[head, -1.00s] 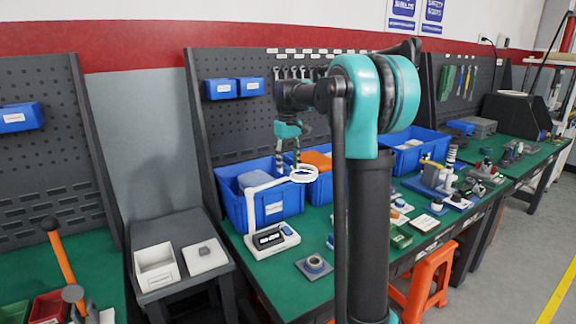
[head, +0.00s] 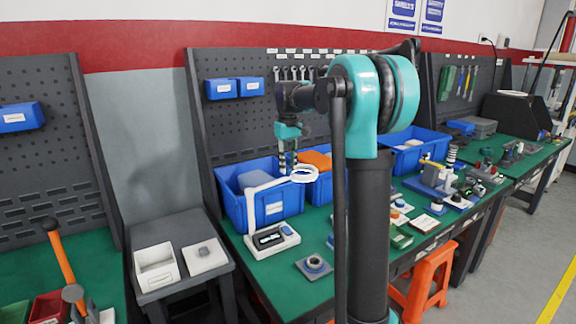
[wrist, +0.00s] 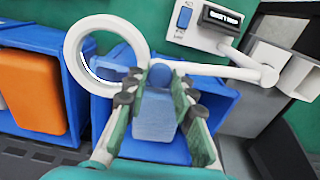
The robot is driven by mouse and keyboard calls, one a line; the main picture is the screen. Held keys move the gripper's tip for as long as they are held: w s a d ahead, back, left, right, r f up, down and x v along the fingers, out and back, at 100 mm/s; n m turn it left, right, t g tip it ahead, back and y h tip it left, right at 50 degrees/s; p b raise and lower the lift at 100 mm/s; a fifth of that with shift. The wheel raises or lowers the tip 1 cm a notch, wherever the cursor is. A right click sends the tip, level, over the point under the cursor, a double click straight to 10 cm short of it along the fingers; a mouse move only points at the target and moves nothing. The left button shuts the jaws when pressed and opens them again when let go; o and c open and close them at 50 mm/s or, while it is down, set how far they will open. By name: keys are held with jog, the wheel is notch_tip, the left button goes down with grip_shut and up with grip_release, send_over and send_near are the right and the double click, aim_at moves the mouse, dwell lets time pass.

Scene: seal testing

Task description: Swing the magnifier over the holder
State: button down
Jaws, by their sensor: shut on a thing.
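The magnifier is a white ring lens on a jointed white arm rising from a white base with a dark display (head: 272,238). Its ring (head: 305,173) hangs above the bench, in front of the blue bins. My gripper (head: 289,163) reaches down to the ring's left side.
Blue bins (head: 272,208) stand behind the magnifier; one holds an orange item (wrist: 36,92). Several small parts and fixtures lie to the right on the green bench. A side stand (head: 160,292) with a white tray is at left.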

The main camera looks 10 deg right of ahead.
jog(key=shift+s+d, duration=0.1)
jog(key=shift+s, duration=0.05)
jog(key=shift+s+d+m, duration=0.25)
jog(key=shift+s+m, duration=0.15)
jog(key=shift+s, duration=0.05)
jog(key=s+a+m, duration=0.1)
jog(key=s+m, duration=1.2)
jog(key=s, duration=0.4)
jog(key=shift+s+a, duration=0.35)
jog(key=shift+a, duration=0.05)
jog(key=c, duration=1.3)
grip_release()
jog(key=shift+a, duration=0.1)
jog(key=shift+o, duration=0.2)
jog(key=shift+r, duration=0.1)
